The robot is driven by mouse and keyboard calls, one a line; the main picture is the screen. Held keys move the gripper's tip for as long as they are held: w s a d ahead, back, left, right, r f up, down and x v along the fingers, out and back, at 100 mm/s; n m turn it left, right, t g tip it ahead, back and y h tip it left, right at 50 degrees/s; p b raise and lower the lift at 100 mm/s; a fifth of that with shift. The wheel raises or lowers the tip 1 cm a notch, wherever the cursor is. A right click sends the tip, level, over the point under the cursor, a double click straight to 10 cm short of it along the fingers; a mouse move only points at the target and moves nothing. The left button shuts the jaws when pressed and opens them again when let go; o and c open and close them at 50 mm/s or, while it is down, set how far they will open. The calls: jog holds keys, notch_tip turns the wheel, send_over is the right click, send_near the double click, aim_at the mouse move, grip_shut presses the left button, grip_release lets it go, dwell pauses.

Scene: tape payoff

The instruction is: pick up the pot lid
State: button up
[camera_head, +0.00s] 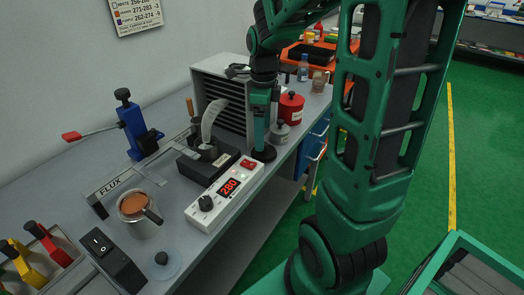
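What looks like the pot lid (167,268), a pale translucent disc with a black knob, lies flat on the bench at the lower left. Near it stands a metal pot (146,229) with brown contents, its top uncovered, by a "FLUX" label. My gripper (238,71) seems to be the dark shape at the end of my arm, above the back of the bench. It is far behind and to the right of the lid. Its fingers cannot be made out, so I cannot tell if they are open. Nothing is seen touching the lid.
A black switch box (113,262) stands left of the lid. A white control unit (224,197) reading 280 is right of the pot. A blue lever press (137,135), a grey louvred box (211,72) and a red canister (291,108) stand farther back.

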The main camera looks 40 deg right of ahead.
aim_at(269, 152)
jog(key=shift+s+d+f, duration=0.1)
jog(key=shift+f, duration=2.7)
jog(key=c, duration=1.2)
